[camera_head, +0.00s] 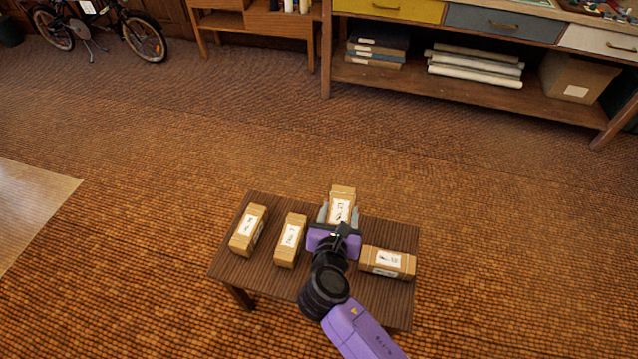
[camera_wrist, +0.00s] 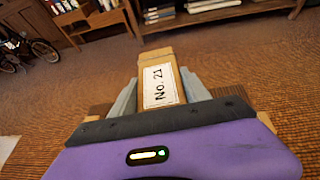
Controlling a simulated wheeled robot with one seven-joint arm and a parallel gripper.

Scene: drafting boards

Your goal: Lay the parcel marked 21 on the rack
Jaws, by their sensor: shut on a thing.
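The parcel marked No. 21 (camera_wrist: 163,80) is a tan cardboard box with a white label, between the two grey fingers of my gripper (camera_wrist: 165,92). In the head view the same parcel (camera_head: 342,196) is over the far edge of a small dark slatted table (camera_head: 290,287), and my gripper (camera_head: 339,214) is shut on it from the near side. I cannot tell whether the parcel touches the table. Its near end is hidden by the gripper. I cannot tell which piece of furniture is the rack.
A bicycle (camera_head: 100,28) stands back left. The floor between is clear.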

